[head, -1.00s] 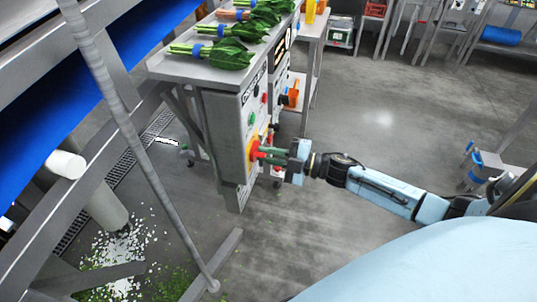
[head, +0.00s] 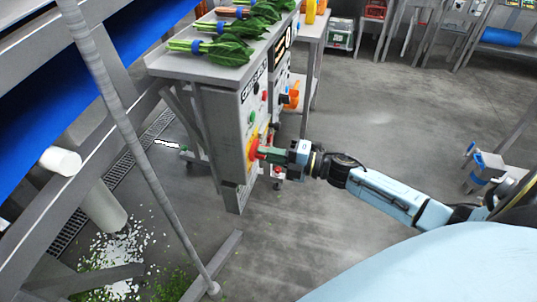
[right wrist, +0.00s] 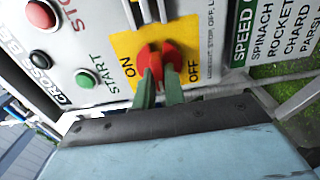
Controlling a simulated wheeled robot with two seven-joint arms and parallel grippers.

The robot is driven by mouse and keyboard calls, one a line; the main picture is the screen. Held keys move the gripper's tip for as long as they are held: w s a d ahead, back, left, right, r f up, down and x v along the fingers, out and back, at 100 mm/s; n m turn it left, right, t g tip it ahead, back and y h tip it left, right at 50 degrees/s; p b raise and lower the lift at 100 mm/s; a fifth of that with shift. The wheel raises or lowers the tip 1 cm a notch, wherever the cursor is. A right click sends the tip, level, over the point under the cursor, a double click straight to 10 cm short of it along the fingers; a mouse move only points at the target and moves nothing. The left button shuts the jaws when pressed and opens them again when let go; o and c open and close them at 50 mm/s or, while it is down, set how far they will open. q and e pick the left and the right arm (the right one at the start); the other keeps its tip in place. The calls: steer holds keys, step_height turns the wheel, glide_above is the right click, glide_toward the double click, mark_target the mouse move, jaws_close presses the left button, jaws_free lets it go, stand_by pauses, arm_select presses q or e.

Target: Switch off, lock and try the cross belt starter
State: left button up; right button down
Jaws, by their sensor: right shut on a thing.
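The cross belt starter (head: 236,112) is a grey upright box with a labelled front. Its red rotary handle (right wrist: 156,62) sits on a yellow plate (right wrist: 123,46) with ON and OFF printed on opposite sides. My right gripper (head: 265,153) is shut on the red handle, and its green fingers hide part of it. I cannot tell exactly which mark the handle points to. A green START button (right wrist: 85,78), a red STOP button (right wrist: 40,14) and a black button (right wrist: 40,58) are beside the plate. My left gripper is not in view.
Bunches of greens (head: 226,49) lie on the grey shelf above the starter. An orange object (head: 293,94) is behind it. A sloping grey post (head: 120,120) and a blue belt (head: 35,105) are at left. The floor at right is open.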

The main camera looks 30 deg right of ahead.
stand_by(0.3)
steer(key=c, duration=1.5)
jaws_free()
